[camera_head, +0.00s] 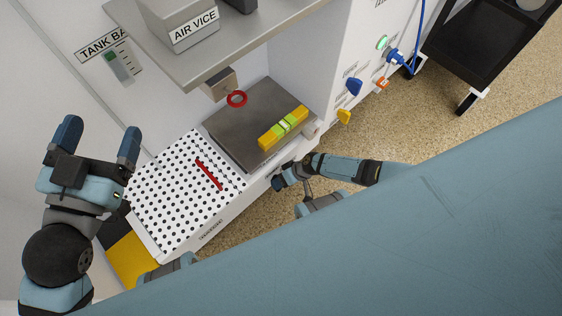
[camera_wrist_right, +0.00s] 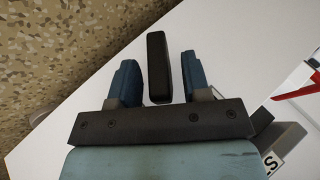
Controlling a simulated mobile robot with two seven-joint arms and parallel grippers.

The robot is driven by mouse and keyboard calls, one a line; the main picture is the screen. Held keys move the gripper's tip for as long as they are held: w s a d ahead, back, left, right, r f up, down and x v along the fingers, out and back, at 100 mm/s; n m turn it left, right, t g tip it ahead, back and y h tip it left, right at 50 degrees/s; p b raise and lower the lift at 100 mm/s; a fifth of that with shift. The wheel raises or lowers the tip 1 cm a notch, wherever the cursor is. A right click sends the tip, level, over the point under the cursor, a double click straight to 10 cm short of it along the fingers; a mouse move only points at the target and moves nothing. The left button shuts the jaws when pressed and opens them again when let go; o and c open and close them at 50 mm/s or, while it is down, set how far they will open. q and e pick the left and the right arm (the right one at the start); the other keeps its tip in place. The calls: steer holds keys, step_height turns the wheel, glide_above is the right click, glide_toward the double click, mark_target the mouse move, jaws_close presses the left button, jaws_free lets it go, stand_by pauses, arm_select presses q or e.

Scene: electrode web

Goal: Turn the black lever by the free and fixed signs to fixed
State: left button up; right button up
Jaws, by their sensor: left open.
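The black lever (camera_wrist_right: 157,66) is a dark upright bar in the right wrist view, in front of a white panel. My right gripper (camera_wrist_right: 160,66) is open, with one blue finger on each side of the lever. A gap shows between the lever and each finger, and I cannot tell how deep the lever sits between them. In the head view my right gripper (camera_head: 279,183) is by the front of the white bench, where the lever is hidden. My left gripper (camera_head: 101,137) is open and empty, left of the perforated plate. The free and fixed signs are not readable in either view.
A white perforated plate (camera_head: 160,210) holds a red strip (camera_head: 208,175). A yellow level (camera_head: 283,128) lies on a grey plate (camera_head: 228,128). A shelf (camera_head: 215,62) with the AIR VICE box (camera_head: 180,25) overhangs them. A black cart (camera_head: 485,45) stands at the upper right.

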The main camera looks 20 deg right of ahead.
arm_select(q)
steer(key=shift+r, duration=0.1)
arm_select(e)
steer(key=shift+r, duration=0.1)
steer(key=shift+d+r+p, duration=0.25)
steer(key=shift+r+p, duration=0.05)
arm_select(q)
steer(key=s+n+p, duration=0.1)
steer(key=p, duration=0.1)
steer(key=s+d+n+g+p, duration=0.1)
steer(key=s+d+n+g+y+p, duration=0.1)
steer(key=n+p, duration=0.1)
steer(key=shift+f+p, duration=0.35)
steer(key=shift+f, duration=0.05)
arm_select(e)
steer(key=v, duration=1.3)
steer(key=shift+f, duration=0.15)
